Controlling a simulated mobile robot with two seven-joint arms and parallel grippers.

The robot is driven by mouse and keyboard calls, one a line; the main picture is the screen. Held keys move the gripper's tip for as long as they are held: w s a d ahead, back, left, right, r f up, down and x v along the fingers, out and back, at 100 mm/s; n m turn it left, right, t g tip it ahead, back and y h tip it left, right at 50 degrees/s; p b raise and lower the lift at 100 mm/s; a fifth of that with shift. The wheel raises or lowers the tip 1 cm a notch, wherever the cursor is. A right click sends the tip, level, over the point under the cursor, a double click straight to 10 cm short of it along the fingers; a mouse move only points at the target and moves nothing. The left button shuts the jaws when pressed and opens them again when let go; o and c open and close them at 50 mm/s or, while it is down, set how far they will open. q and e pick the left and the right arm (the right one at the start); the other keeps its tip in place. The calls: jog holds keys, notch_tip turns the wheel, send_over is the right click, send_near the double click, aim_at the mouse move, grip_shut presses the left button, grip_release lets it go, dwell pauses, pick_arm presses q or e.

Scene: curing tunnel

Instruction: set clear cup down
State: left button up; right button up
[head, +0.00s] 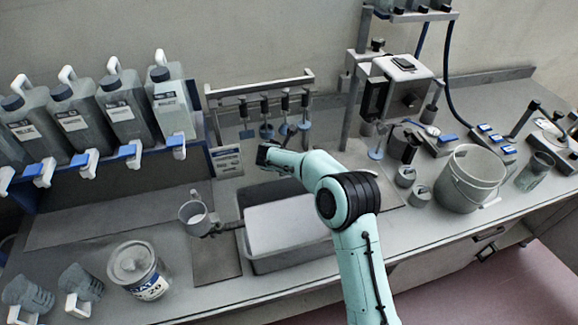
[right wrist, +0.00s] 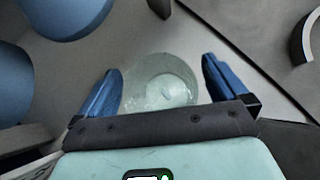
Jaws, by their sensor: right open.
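The clear cup (right wrist: 160,82) shows in the right wrist view as a round, see-through vessel on a grey surface. My right gripper (right wrist: 158,84) is open, with one blue finger on each side of the cup. A narrow gap shows at the right finger; contact at the left finger is unclear. In the head view my right gripper (head: 266,155) is at the far end of the teal arm, beyond the grey tub and below the hanging stirrers. I cannot make out the cup there. My left gripper is not in view.
Stirrers with blue discs (head: 266,131) hang close to the gripper; blue discs (right wrist: 62,12) also show in the right wrist view. A grey tub (head: 290,263) lies under the arm. A metal mug (head: 194,218) stands left of it. A bucket (head: 470,182) stands at right.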

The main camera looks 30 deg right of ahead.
jog(key=shift+x, duration=0.75)
jog(key=shift+r, duration=0.1)
jog(key=c, duration=1)
